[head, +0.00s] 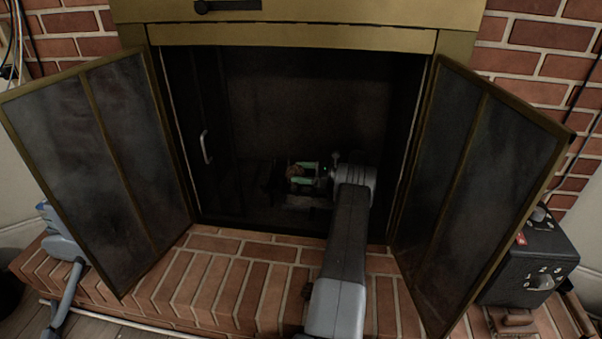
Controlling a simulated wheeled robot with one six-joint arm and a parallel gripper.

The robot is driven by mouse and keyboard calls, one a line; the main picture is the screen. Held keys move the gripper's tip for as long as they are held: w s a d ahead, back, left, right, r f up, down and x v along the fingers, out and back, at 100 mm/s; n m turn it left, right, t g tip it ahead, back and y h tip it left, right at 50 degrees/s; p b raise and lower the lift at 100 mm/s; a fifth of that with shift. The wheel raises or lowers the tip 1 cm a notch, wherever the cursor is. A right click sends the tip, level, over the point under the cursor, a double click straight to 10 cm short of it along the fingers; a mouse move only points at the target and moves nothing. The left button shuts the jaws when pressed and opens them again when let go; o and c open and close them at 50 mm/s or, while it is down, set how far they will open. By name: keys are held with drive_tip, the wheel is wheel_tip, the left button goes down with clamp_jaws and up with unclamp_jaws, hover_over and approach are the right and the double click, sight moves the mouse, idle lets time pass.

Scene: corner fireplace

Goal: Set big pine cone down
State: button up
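The big pine cone (295,170) shows as a small brown shape inside the dark fireplace (300,100). My gripper (302,176), with pale green fingers, reaches in through the open front. Its fingers lie on either side of the pine cone and seem closed around it. The view is dark and small there, so I cannot tell whether the cone touches what is below it. A dark grate or similar shape (270,182) lies around and under the gripper, mostly lost in shadow.
Two glass doors with brass frames stand open, one at left (95,165) and one at right (480,190). A brick hearth (230,280) lies in front. A black box with a numbered dial (528,262) stands at right. A grey-blue object (62,245) stands at left.

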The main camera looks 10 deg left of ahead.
drive_tip(key=shift+d+r, duration=0.15)
drive_tip(key=shift+r, duration=0.05)
drive_tip(key=d+p, duration=0.1)
drive_tip(key=d, duration=0.6)
drive_tip(key=shift+d+p, duration=0.1)
drive_tip(key=shift+p, duration=0.2)
